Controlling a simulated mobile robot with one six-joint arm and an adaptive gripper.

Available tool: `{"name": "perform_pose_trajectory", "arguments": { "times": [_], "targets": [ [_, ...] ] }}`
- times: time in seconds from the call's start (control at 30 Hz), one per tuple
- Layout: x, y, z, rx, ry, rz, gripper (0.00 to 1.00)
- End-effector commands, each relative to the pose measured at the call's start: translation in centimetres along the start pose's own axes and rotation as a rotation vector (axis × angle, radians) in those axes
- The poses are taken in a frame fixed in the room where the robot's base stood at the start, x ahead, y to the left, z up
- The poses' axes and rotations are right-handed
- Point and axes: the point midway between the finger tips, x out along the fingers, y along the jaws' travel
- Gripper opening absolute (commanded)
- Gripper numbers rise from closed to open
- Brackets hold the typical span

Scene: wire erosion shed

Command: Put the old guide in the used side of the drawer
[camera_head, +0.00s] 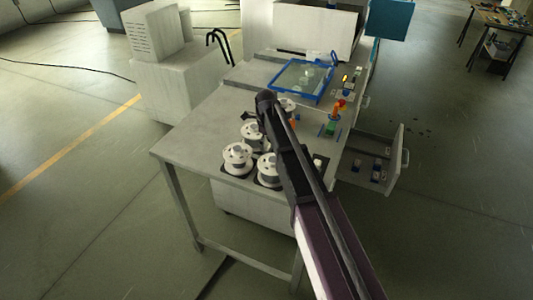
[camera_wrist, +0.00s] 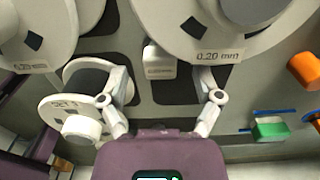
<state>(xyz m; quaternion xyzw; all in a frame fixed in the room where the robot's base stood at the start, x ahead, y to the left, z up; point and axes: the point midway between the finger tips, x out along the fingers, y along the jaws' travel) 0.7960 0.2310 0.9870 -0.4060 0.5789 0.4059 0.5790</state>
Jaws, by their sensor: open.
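No part can be told for certain as the old guide. In the wrist view a small white block with a grey label (camera_wrist: 160,62) lies between two large spools. My gripper (camera_wrist: 168,74) is open, its two fingers spread on either side in the picture, with nothing held between them. In the head view my arm reaches over the bench and hides the gripper's fingers. The drawer (camera_head: 398,165) is pulled out at the bench's right side. Several small pale and dark parts lie in it; its used side cannot be made out.
Several white wire spools (camera_head: 237,158) stand on the bench (camera_head: 205,125). A green block (camera_wrist: 271,130) and an orange cylinder (camera_wrist: 305,71) lie to the right in the wrist view. A blue-framed tray (camera_head: 300,78) is further back. The bench's left part is clear.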

Motion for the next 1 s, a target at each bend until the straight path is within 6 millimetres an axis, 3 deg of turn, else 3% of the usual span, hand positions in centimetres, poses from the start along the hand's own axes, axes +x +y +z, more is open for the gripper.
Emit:
{"name": "perform_pose_trajectory", "arguments": {
  "times": [0.2,0.87,1.0],
  "targets": [
    [1.41,-0.04,-0.02,0.0,0.0,0.0,0.83],
    [1.45,-0.08,-0.09,0.001,0.0,0.0,0.83],
    [1.45,-0.09,-0.1,0.002,0.0,0.0,0.47]
  ]
}}
